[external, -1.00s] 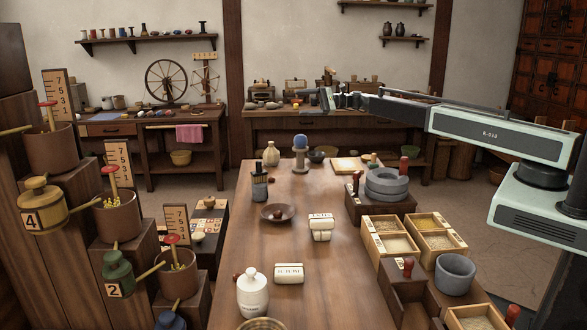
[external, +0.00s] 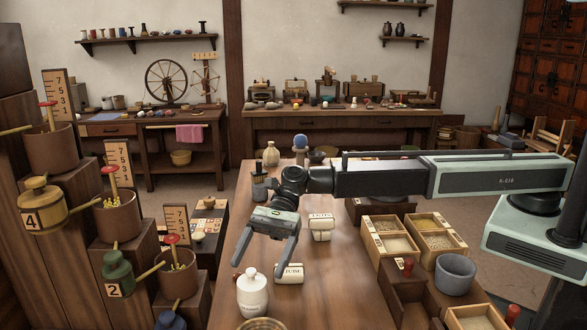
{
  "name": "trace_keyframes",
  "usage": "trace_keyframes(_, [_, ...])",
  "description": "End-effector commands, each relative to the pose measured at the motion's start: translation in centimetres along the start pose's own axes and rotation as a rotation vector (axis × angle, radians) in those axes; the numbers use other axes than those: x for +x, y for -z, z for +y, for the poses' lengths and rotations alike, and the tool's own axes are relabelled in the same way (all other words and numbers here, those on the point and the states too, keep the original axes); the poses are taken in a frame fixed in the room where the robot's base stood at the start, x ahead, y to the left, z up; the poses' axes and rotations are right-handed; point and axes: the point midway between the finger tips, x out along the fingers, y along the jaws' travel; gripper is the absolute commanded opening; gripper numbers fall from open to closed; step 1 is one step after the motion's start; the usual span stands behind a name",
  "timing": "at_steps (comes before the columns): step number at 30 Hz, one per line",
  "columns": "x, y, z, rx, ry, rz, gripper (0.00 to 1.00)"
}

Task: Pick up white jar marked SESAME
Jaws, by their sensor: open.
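A white lidded jar (external: 252,298) stands upright near the front of the long wooden table (external: 215,290). Faint marks run round its body, too small to read. My gripper (external: 257,273) is open and empty, fingers pointing down towards the front. In the picture, the jar's lid knob shows between and just below the fingertips; I cannot tell how far apart they are in depth. A cream block with dark lettering (external: 290,279) lies just right of the jar, partly behind the right finger. Another lettered cream piece (external: 320,236) lies farther back.
A round rim (external: 262,324) shows at the front edge. Wooden boxes of grain (external: 392,244) and a grey stone bowl (external: 455,271) line the right side. Stepped stands with pots (external: 118,217) rise at left. A pale bottle (external: 271,154) stands at the table's far end.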

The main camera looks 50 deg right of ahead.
Motion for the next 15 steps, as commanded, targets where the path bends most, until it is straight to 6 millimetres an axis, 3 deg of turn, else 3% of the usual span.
trace_keyframes(1, [1.2, 0.4, 0.6, 0.007, -0.003, -0.001, 0.81])
trace_keyframes(15, [4.2, -0.1, 0.7, 0.012, -0.003, -0.001, 0.81])
